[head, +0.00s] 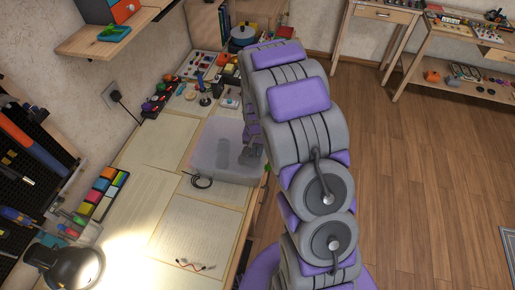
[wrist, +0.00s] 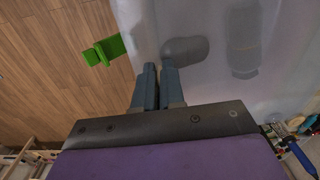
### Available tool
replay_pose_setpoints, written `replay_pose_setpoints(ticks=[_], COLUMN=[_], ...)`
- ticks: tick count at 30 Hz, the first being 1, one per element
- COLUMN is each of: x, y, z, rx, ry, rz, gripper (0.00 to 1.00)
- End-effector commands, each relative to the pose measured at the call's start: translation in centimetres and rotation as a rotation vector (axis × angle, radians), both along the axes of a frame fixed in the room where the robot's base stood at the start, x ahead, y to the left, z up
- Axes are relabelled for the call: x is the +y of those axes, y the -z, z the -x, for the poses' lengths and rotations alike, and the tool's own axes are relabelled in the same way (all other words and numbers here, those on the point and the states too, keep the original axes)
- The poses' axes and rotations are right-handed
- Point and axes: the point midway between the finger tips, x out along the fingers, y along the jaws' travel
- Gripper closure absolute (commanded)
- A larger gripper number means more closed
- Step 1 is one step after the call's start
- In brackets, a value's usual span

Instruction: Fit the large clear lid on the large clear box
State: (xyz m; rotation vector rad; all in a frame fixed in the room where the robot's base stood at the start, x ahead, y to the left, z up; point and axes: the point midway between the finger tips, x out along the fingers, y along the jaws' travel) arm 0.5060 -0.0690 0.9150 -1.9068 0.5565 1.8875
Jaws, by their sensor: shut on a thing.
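The large clear lid (head: 207,140) is a pale see-through sheet at the workbench's right side in the head view. It also fills much of the wrist view (wrist: 215,85). The large clear box (head: 215,172) shows faintly under it; I cannot tell whether the lid is seated or just above the rim. My gripper (head: 247,155) is at the lid's right edge, partly hidden by my arm. In the wrist view my gripper (wrist: 158,68) has its fingers close together, shut on the lid's edge. Grey shapes show through or on the clear surface.
A black cable (head: 200,181) lies beside the box. Paper sheets (head: 200,225) cover the near bench. Tools and small parts (head: 200,65) crowd the back. A lit lamp (head: 70,265) stands at the front left. A green object (wrist: 104,49) is over the floor side.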

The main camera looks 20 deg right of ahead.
Motion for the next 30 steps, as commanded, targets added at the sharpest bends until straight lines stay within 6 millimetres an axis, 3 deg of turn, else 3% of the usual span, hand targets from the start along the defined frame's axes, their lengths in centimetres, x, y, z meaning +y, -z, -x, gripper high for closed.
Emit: replay_pose_setpoints(ticks=[10,20,26,30], x=[0.0,0.0,0.0,0.0], y=[0.0,-0.4,-3.4,-6.6], z=[0.0,0.0,0.0,0.0], rx=[0.000,-0.001,0.000,-0.004], ry=[0.000,0.000,0.000,0.000], rz=[0.000,0.001,0.000,0.001], gripper=[0.61,0.61,0.61,0.61])
